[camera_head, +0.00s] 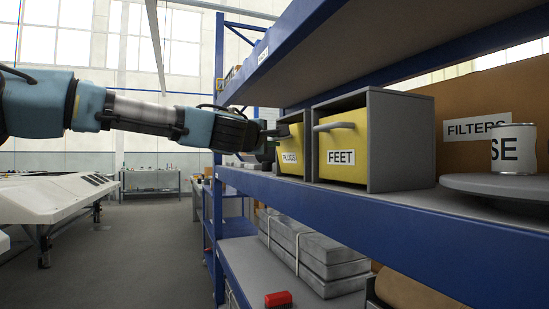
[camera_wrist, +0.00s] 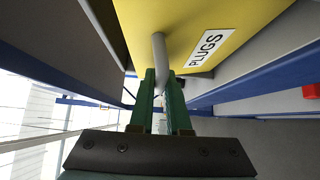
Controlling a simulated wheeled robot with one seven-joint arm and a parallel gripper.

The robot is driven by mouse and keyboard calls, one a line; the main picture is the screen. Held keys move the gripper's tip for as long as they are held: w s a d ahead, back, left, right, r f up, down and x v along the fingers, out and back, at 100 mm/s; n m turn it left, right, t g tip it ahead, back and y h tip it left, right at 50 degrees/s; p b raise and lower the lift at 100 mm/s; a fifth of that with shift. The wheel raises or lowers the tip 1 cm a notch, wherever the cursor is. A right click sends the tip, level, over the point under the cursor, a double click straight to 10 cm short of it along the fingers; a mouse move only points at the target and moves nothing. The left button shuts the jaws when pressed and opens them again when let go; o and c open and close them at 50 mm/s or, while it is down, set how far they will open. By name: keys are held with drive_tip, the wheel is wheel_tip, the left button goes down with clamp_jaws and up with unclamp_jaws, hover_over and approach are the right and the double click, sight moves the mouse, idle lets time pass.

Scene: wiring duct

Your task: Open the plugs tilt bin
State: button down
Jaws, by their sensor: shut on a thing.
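The plugs tilt bin (camera_head: 290,150) is a yellow-fronted bin in a grey housing on the blue shelf. Its front, with the PLUGS label, leans outward at the top in the head view. In the wrist view its yellow face (camera_wrist: 200,25) fills the top, and its grey bar handle (camera_wrist: 159,52) runs down between my fingers. My gripper (camera_wrist: 161,88) has its two green fingers shut on that handle. In the head view my gripper (camera_head: 268,133) reaches the bin from the left; the handle is mostly hidden there.
The FEET bin (camera_head: 342,148) stands right beside it, closed, with its own handle sticking out. A can (camera_head: 513,150) stands on a round grey turntable (camera_head: 495,185) further right. A blue upright (camera_head: 219,60) rises left of the bins. A red object (camera_head: 278,299) lies on the lower shelf.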

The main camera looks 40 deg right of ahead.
drive_tip(key=a+f+n+t+h+b, duration=0.1)
drive_tip(key=n+b, duration=0.1)
drive_tip(key=b, duration=0.6)
drive_tip(key=w+a+f+n+h+b, duration=0.1)
drive_tip(key=f+b, duration=0.1)
drive_tip(key=b, duration=0.6)
drive_tip(key=shift+a+f+n+t+h, duration=0.25)
drive_tip(key=shift+a+n+t+h, duration=0.05)
drive_tip(key=shift+a+n+t, duration=0.1)
drive_tip(key=shift+t+b, duration=0.3)
drive_tip(key=shift+b, duration=0.35)
drive_tip(key=shift+r, duration=0.1)
drive_tip(key=c, duration=0.9)
unclamp_jaws()
drive_tip(key=shift+a, duration=0.1)
